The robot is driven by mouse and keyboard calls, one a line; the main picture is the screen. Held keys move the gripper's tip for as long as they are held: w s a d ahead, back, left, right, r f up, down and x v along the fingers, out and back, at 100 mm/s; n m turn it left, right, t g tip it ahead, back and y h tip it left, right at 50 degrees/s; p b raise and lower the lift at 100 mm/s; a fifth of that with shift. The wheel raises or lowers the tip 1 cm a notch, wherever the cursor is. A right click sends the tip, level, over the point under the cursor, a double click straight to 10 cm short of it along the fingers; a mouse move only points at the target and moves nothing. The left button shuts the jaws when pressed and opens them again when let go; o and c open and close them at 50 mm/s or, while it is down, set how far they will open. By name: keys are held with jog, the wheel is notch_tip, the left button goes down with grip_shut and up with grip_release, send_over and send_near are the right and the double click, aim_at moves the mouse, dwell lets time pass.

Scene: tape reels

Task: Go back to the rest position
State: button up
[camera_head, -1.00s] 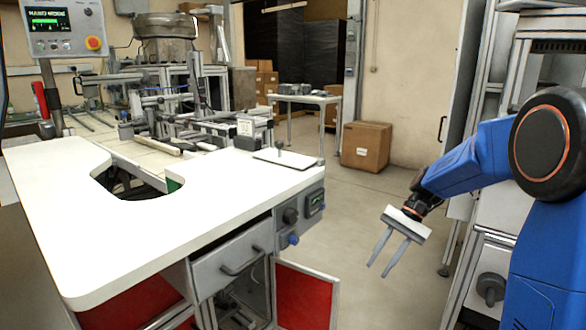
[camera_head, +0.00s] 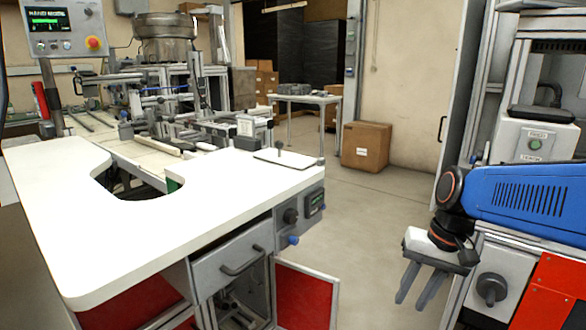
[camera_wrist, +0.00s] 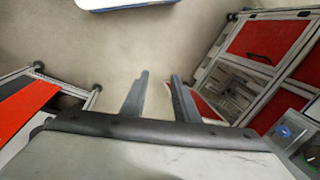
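My gripper (camera_head: 423,284) hangs at the right of the head view, at the end of my blue arm. Its two grey fingers point down, stand apart and have nothing between them. It is over the floor, to the right of the white workbench and close to the grey cabinet on the right. In the wrist view my gripper (camera_wrist: 159,95) also shows two separated fingers with bare floor between and beyond them.
The white workbench (camera_head: 215,205) fills the left, with an open red door (camera_head: 305,297) below it. A cardboard box (camera_head: 366,146) stands on the floor behind. The grey cabinet (camera_head: 505,265) with a red panel is close on the right. The floor between is clear.

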jog(key=s+d+f+n+t+h, duration=0.1)
jog(key=s+d+n+t+h, duration=0.1)
jog(key=s, duration=0.8)
jog(key=shift+s+d+n+t, duration=0.2)
jog(key=shift+d+n+t, duration=0.4)
jog(key=shift+t, duration=0.7)
jog(key=shift+a, duration=0.15)
